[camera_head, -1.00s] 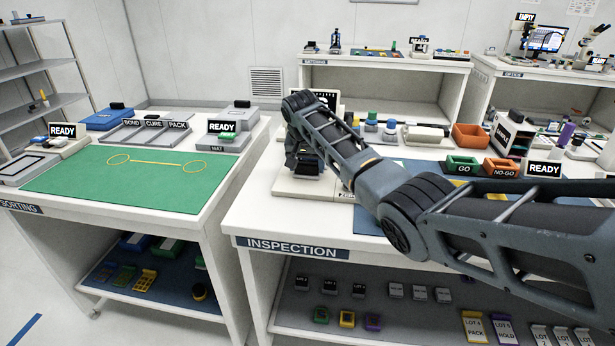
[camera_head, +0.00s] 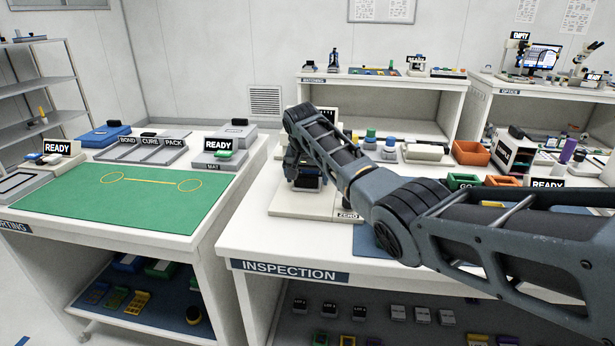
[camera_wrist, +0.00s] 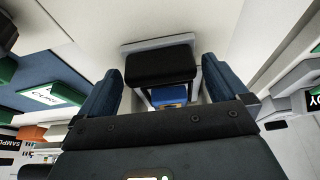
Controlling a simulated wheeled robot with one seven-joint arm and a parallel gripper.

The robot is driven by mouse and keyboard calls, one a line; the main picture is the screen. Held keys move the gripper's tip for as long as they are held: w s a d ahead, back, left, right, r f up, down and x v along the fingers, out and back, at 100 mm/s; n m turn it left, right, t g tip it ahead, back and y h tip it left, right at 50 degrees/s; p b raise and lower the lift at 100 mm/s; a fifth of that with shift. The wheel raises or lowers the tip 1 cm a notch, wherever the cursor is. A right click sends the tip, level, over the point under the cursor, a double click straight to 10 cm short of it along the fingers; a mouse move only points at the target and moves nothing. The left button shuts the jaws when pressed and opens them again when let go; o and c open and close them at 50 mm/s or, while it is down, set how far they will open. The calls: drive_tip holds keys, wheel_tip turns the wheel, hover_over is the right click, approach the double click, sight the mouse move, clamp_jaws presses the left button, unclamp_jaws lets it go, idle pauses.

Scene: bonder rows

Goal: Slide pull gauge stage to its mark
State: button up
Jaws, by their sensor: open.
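The pull gauge's cream base (camera_head: 285,208) stands on the inspection table, and a label reading ZERO (camera_head: 347,215) shows at its front right. My gripper (camera_head: 308,178) is over the gauge and hides most of it, including the mark. In the wrist view, my gripper (camera_wrist: 162,82) is open, with one blue-grey finger on each side of a black block (camera_wrist: 160,64), apparently the grip of the stage. Gaps show between the fingers and the block. A blue part (camera_wrist: 168,95) shows just below the block.
The inspection table (camera_head: 243,232) also holds a row of jars (camera_head: 370,138), an orange bin (camera_head: 470,152) and a READY sign (camera_head: 547,184) to the right. The sorting table (camera_head: 180,238) with a green mat (camera_head: 120,200) stands left, across a gap.

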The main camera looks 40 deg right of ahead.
drive_tip(key=v, duration=0.7)
drive_tip(key=shift+r, duration=0.35)
drive_tip(key=shift+s+a, duration=0.1)
drive_tip(key=shift+a, duration=0.05)
